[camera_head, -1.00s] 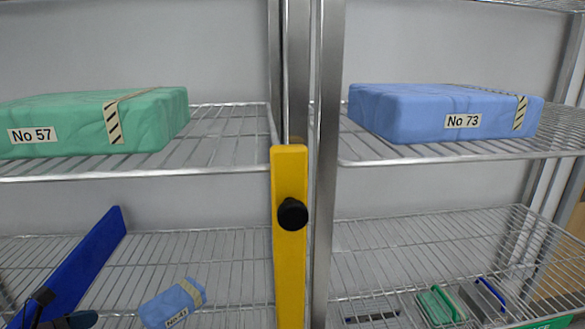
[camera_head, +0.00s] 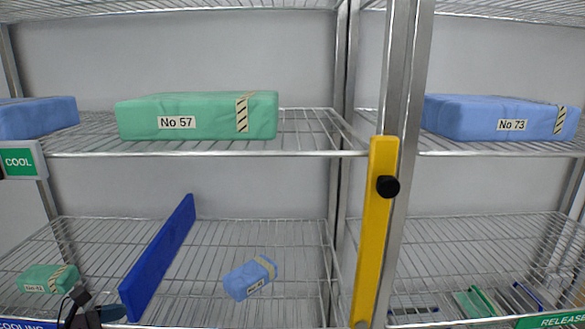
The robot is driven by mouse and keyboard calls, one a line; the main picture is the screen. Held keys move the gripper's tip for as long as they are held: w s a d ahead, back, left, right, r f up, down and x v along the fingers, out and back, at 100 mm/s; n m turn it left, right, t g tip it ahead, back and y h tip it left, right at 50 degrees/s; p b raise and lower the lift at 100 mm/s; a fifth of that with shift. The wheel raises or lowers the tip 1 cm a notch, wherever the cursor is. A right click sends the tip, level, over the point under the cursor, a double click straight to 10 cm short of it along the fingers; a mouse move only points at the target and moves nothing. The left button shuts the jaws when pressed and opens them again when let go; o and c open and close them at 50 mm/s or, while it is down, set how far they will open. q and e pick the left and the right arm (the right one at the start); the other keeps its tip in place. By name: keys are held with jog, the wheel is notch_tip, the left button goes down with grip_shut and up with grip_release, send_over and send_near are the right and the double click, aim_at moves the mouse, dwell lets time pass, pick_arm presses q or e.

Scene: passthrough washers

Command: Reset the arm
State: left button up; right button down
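A dark part with a thin cable, seemingly my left gripper (camera_head: 88,309), shows at the bottom left edge of the head view. It is low in front of the lower shelf, between a small green package (camera_head: 47,279) and the blue divider (camera_head: 158,260). Most of it is cut off by the frame edge, so I cannot see its fingers or whether it holds anything. My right gripper is not in view.
Wire shelves hold the green No 57 package (camera_head: 200,116), the blue No 73 package (camera_head: 490,118) and a small blue package (camera_head: 250,278). A yellow bar (camera_head: 375,230) stands at the middle posts. Small items lie at lower right.

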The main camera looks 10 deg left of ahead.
pick_arm(q)
notch_tip(320, 180, down, 12)
jog(key=s+d+m+y, duration=0.2)
jog(key=m+y, duration=0.4)
jog(key=m, duration=1.9)
jog(key=s+d+f+m+y, duration=0.1)
jog(key=s+d+f+m, duration=0.2)
jog(key=d, duration=0.9)
jog(key=shift+s+d+f+m, duration=0.3)
jog(key=shift+s+f, duration=1.55)
jog(key=shift+f, duration=0.3)
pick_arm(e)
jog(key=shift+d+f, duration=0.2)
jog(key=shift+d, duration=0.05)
